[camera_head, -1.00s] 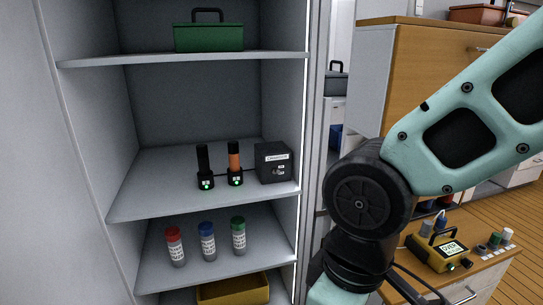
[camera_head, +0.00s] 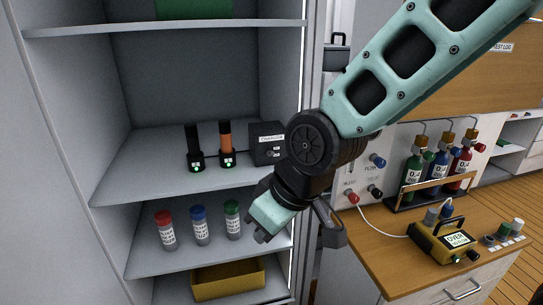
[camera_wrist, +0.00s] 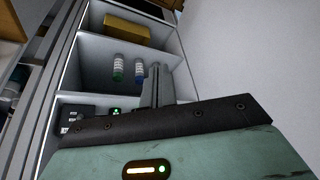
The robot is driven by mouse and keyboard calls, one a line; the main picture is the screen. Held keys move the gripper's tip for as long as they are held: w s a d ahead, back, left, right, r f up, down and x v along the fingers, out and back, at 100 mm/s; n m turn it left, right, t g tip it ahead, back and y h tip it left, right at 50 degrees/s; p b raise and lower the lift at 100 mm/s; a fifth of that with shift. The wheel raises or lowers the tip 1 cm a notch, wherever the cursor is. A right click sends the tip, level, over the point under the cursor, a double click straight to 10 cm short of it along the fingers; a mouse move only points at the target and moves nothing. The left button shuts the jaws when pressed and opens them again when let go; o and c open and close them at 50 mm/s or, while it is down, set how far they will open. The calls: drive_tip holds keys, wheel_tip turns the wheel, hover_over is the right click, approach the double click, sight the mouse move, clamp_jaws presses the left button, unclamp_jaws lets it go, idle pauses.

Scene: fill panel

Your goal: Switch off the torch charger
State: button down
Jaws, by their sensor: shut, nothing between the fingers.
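The torch charger (camera_head: 266,140) is a dark box with a white label and a small switch on its face, at the right end of the middle cabinet shelf. The switch's position is too small to tell. To its left, a black torch (camera_head: 192,140) and an orange torch (camera_head: 226,134) stand upright in docks with green lights. My gripper (camera_head: 262,238) is shut and empty, below and in front of the charger, apart from it. Its fingers also show in the wrist view (camera_wrist: 156,82), where the charger (camera_wrist: 72,113) is partly visible at the lower left.
Red, blue and green capped tubes (camera_head: 201,227) stand on the lower shelf (camera_head: 145,255), left of my gripper. A yellow bin (camera_head: 228,282) is below. The cabinet's right edge (camera_head: 311,70) is close to my arm. A wooden counter (camera_head: 385,245) with a yellow device (camera_head: 442,243) is at right.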

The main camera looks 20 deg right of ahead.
drive_tip(key=w+d+f+t+y+b, duration=0.1)
drive_tip(key=w+t, duration=0.1)
drive_tip(key=w, duration=0.6)
drive_tip(key=w+f+t+b, duration=0.1)
drive_tip(key=w+t+b, duration=0.15)
drive_tip(key=w, duration=0.45)
drive_tip(key=m+t+h+b, duration=0.2)
drive_tip(key=t, duration=0.6)
approach(262, 137)
drive_tip(key=v, duration=0.3)
drive_tip(key=shift+s+a+r+g, duration=0.1)
drive_tip(key=shift+r+g, duration=0.15)
drive_tip(key=shift+r, duration=0.05)
drive_tip(key=p+x, duration=0.3)
drive_tip(key=x, duration=0.7)
drive_tip(key=shift+p, duration=0.35)
drive_tip(key=shift+s+d+f+p, duration=0.15)
drive_tip(key=shift+s+d+f, duration=0.15)
drive_tip(key=shift+f, duration=0.15)
drive_tip(key=shift+s+d+f+p, duration=0.15)
drive_tip(key=shift+s+d+f, duration=0.2)
drive_tip(key=shift+f, duration=0.15)
drive_tip(key=shift+s+d+f, duration=0.2)
drive_tip(key=shift+s+f, duration=0.1)
drive_tip(key=shift+f, duration=0.3)
